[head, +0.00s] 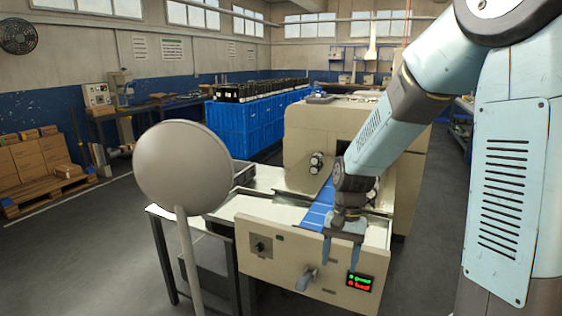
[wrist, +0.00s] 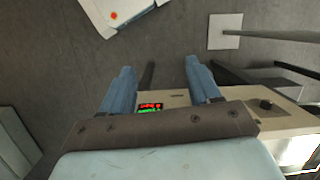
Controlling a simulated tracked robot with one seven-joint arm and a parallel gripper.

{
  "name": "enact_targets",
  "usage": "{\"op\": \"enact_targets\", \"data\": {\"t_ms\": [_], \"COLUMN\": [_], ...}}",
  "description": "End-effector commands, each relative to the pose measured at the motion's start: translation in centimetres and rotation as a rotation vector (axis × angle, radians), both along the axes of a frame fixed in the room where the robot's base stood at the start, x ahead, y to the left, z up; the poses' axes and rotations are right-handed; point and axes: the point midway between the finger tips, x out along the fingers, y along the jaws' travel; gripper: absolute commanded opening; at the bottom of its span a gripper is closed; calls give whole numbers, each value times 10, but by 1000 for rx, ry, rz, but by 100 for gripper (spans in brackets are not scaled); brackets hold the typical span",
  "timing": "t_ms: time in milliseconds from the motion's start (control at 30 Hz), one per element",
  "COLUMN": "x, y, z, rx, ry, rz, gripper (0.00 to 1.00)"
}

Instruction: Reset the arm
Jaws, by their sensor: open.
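My gripper (head: 341,254) hangs at the end of my light blue arm, pointing down in front of the beige wrapper machine (head: 315,262). Its two blue fingers are spread apart with nothing between them. In the wrist view my gripper (wrist: 156,80) also shows open, over the grey floor. The display shows between the fingers in the wrist view (wrist: 150,107). I cannot tell the exact gap between fingers and panel.
A round grey disc (head: 184,165) on a pole stands at the front left. A blue conveyor belt (head: 319,208) runs into the machine behind my gripper. Blue crates (head: 243,128) stand farther back. Pallet boxes (head: 30,160) are at the left. The floor at left is clear.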

Motion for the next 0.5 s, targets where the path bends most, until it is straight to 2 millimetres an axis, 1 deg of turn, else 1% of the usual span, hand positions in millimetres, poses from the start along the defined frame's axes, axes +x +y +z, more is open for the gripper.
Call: {"op": "enact_targets", "data": {"t_ms": [33, 100, 267, 500], "x": [-2, -6, -16, -37], "y": [-4, -10, -22, -40], "z": [12, 27, 60, 105], "rx": [-9, -20, -42, -74], "ry": [-36, -79, -177, -321], "rz": [11, 30, 70, 127], "gripper": [62, 62, 62, 62]}}
